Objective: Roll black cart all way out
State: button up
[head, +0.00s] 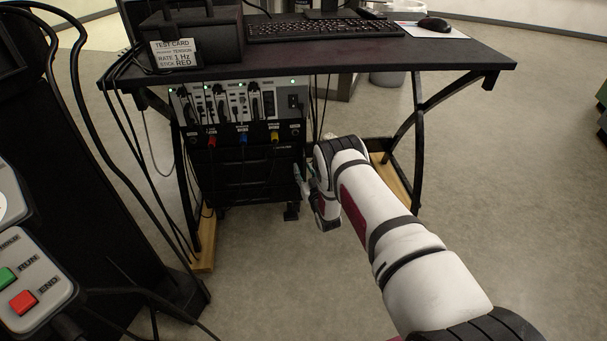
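The black cart (246,178) stands on the floor under the left part of the desk. Its upper part carries a rack of modules (225,102) with green lights, and a row of colored plugs shows below. Casters show at its bottom. My white arm reaches in from the lower right. My gripper (305,180) is at the cart's right front edge, at mid height. Its fingers are small and partly hidden by my wrist, so I cannot tell whether they are open or touching the cart.
The dark desk (455,55) bears a keyboard (325,30), a mouse (434,24) and a black box with a test card (173,53). Its curved legs stand on wooden feet (204,250). Cables hang at left. A control box (30,285) is at lower left. Floor in front is clear.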

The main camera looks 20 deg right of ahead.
jog(key=shift+w, duration=0.35)
grip_shut()
